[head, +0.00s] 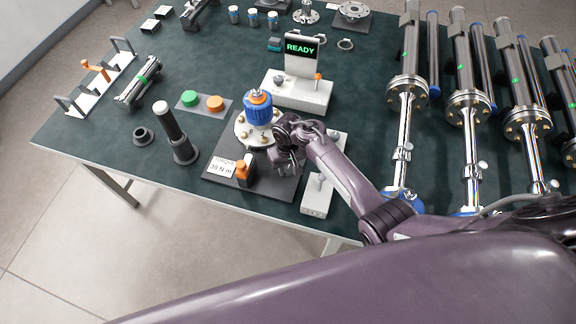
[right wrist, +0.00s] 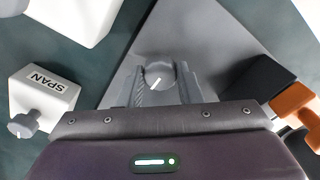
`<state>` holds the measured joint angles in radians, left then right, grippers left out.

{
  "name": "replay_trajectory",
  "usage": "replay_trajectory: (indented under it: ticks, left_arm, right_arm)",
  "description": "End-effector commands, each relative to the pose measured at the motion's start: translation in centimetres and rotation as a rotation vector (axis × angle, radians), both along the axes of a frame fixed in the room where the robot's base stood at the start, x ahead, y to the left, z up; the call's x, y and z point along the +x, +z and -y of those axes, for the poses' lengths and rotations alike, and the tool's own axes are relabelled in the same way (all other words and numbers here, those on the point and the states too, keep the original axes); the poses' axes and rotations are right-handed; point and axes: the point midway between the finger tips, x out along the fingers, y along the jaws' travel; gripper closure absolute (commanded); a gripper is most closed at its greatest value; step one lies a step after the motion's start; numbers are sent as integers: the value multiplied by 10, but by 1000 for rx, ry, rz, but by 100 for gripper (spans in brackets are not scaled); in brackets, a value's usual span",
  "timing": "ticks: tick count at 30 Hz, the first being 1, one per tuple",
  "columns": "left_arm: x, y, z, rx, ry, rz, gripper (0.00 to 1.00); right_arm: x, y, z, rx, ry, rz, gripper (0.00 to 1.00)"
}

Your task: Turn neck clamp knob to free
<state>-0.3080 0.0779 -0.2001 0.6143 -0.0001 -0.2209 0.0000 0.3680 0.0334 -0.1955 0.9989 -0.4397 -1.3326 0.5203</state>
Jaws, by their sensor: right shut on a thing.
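The neck clamp knob (right wrist: 158,73) is a grey round knob with a white pointer line, which slants from lower left to upper right in the right wrist view. My right gripper (right wrist: 160,84) is shut on the knob, one finger on each side. In the head view my right gripper (head: 285,158) is low over the dark grey base plate (head: 272,186), just right of the blue and orange fitting (head: 258,108); the knob is hidden there. My left gripper is not in view.
A white box marked SPAN (right wrist: 42,97) with a grey knob stands beside my right gripper. A black block with an orange handle (right wrist: 297,103) is on the other side. A READY display (head: 300,48) stands behind. Several metal cylinders (head: 408,75) line the right.

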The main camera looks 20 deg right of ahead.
Motion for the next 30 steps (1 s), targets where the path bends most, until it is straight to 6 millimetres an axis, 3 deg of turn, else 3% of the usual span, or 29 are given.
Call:
replay_trajectory:
  ticks: [11, 30]
  left_arm:
    - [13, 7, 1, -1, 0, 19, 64]
    - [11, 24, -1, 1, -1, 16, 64]
  right_arm:
    - [0, 2, 1, -2, 95, -1, 91]
    - [1, 2, 2, -3, 663, -2, 91]
